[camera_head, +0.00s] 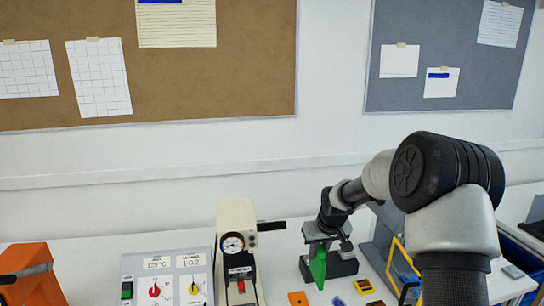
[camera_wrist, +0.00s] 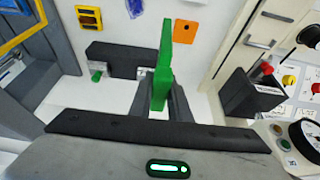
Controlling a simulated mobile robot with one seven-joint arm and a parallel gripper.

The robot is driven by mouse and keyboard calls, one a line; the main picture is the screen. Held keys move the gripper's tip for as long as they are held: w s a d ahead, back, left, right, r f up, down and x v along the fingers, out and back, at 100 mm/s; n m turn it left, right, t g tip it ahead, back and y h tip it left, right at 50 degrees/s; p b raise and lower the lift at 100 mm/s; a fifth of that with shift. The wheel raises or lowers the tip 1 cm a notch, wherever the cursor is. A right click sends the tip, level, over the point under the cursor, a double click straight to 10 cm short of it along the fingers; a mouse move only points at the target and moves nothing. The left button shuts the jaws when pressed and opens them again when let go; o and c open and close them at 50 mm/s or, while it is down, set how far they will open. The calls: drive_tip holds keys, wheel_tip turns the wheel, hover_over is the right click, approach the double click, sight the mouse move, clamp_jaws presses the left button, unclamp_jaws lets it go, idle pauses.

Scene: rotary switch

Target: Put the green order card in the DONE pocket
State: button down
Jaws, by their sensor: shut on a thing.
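The green order card (camera_head: 319,268) hangs from my gripper (camera_head: 319,250), upright above the bench in the head view. In the wrist view the green card (camera_wrist: 164,60) stands edge-on between the fingers of my gripper (camera_wrist: 164,100), which is shut on it. A dark block (camera_head: 345,268) is just behind and right of the card; it also shows in the wrist view (camera_wrist: 108,54). I cannot tell whether the card touches it. No DONE label is readable in either view, so I cannot tell which thing is that pocket.
A press with a gauge (camera_head: 235,245) and a control panel with red and yellow knobs (camera_head: 170,280) stand left of my gripper. A yellow frame (camera_head: 401,262) on a grey stand is to the right. An orange tag (camera_head: 298,299) and a yellow piece (camera_head: 364,286) lie in front.

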drive_tip(key=s+r+m+p, duration=0.1)
drive_tip(key=s+m+p, duration=0.1)
drive_tip(key=s, duration=1.9)
drive_tip(key=shift+s+r+h+p, duration=0.2)
drive_tip(key=shift+s+h+p, duration=0.05)
drive_tip(key=shift+h+p, duration=0.2)
drive_tip(key=shift+f, duration=0.1)
